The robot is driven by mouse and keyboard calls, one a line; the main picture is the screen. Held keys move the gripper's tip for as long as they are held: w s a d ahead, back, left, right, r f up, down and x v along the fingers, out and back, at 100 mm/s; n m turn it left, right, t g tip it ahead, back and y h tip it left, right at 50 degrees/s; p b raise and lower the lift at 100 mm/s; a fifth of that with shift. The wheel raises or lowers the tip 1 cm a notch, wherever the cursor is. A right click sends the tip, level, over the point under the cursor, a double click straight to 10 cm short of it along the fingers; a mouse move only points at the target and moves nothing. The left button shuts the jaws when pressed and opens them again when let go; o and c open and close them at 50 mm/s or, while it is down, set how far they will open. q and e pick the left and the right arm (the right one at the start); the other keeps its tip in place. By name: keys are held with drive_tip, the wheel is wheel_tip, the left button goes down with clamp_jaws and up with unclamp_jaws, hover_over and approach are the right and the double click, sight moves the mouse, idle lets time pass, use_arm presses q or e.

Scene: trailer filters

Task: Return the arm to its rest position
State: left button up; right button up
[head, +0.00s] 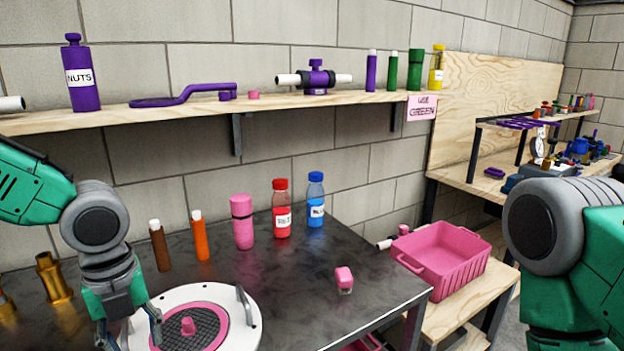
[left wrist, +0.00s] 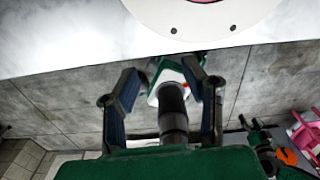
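My left gripper (head: 130,336) hangs down at the lower left of the head view, at the left edge of a white round device (head: 245,318) with a pink ring and dark mesh. Its two fingers stand apart with nothing seen between the tips. In the left wrist view the fingers (left wrist: 163,82) are also spread, with the edge of the white surface ahead of them. My right arm shows only as a grey joint and green link at the right of the head view; its gripper is out of that view.
The dark table (head: 300,270) holds orange, brown, pink, red and blue bottles and a small pink item (head: 344,279). A wooden shelf (head: 190,112) runs above. A pink bin (head: 445,256) stands right on a lower wooden bench. The table's front right is mostly clear.

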use_arm(q)
drive_tip(key=s+d+f+n+g+h, duration=0.1)
drive_tip(key=s+d+f+n, duration=0.2)
drive_tip(key=s+f+n, duration=0.4)
drive_tip(key=s+d+f+n+g+h, duration=0.15)
drive_tip(key=s+d+f+n, duration=0.3)
drive_tip(key=f, duration=0.45)
drive_tip(key=s+a+f+n+t+y, duration=0.2)
drive_tip(key=s+a+f+n, duration=0.6)
drive_tip(key=n, duration=0.8)
drive_tip(key=s+f+t, duration=0.1)
drive_tip(key=s+f, duration=0.1)
drive_tip(key=s, duration=0.1)
drive_tip(key=shift+s+a+f+n+y, duration=0.2)
drive_tip(key=shift+a+f+n+y, duration=0.1)
drive_tip(key=shift+f+n+y, duration=0.05)
drive_tip(key=shift+a, duration=0.1)
drive_tip(key=shift+w, duration=0.1)
